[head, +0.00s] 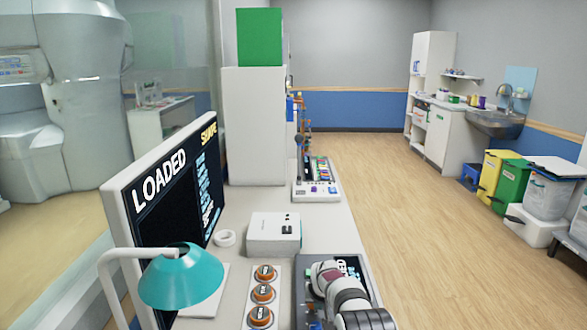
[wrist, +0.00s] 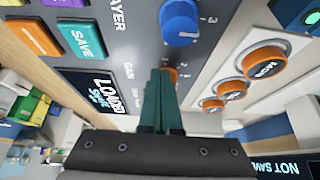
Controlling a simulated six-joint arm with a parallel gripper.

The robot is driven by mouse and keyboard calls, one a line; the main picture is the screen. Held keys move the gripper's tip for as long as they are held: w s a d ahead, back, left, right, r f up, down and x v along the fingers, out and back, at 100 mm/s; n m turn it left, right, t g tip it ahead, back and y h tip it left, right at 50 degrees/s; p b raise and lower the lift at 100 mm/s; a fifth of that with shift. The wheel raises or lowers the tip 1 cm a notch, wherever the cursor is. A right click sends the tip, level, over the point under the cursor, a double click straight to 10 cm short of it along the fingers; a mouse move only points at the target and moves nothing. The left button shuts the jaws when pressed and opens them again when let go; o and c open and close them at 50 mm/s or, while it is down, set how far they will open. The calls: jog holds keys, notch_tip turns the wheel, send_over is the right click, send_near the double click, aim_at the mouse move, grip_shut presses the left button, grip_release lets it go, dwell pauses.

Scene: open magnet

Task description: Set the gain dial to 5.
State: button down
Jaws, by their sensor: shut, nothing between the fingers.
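In the wrist view my gripper (wrist: 163,75) has its teal fingers pressed together and empty. An orange knob (wrist: 172,72), next to the "GAIN" lettering on the grey panel (wrist: 140,45), shows just behind the fingertips and is mostly hidden by them. I take it to be the gain dial; its pointer and setting cannot be read, nor whether the fingers touch it. A blue knob (wrist: 180,22) stands beside it, near "LAYER", with small scale numbers around it. In the head view my arm covers much of the panel (head: 303,275), and the dial is hidden.
A panel screen (wrist: 100,92) reads "LOADED". A teal SAVE button (wrist: 82,40) and an orange button (wrist: 32,38) lie near it. Several round orange buttons (head: 263,293) stand left of the panel in the head view. A white box (head: 272,234) and a teal lamp (head: 181,277) stand nearby.

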jog(key=shift+a, duration=0.3)
jog(key=shift+s+a, duration=0.1)
jog(key=shift+a, duration=0.6)
jog(key=shift+a, duration=0.1)
dwell(0.3)
jog(key=shift+s, duration=0.2)
notch_tip(320, 180, up, 6)
dwell(0.4)
